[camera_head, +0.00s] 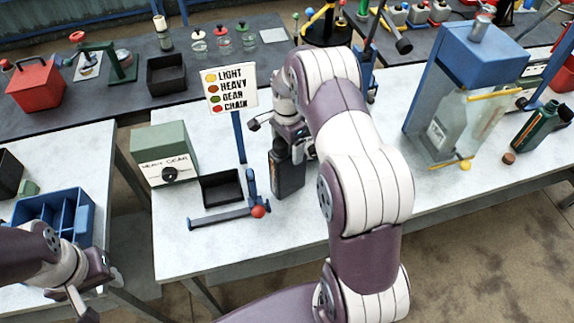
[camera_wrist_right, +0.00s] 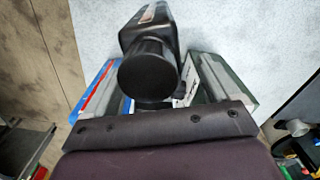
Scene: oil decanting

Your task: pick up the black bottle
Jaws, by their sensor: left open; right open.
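The black bottle (camera_head: 288,176) stands upright on the white bench in the head view, partly hidden by my right gripper and arm. In the right wrist view the bottle (camera_wrist_right: 150,35) shows from above, with its round black cap (camera_wrist_right: 147,72) close to the camera. My right gripper (camera_head: 297,142) is open at the top of the bottle, its fingers (camera_wrist_right: 155,80) on either side of the cap. I cannot tell whether they touch it. My left gripper (camera_head: 82,290) is open and empty at the lower left, away from the bottle.
A blue stand with a red ball (camera_head: 258,211), a black open tray (camera_head: 221,188) and a green HEAVY GEAR box (camera_head: 165,153) are left of the bottle. A sign (camera_head: 231,89) stands behind. A blue-topped dispenser (camera_head: 470,80) and a green bottle (camera_head: 535,127) are right.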

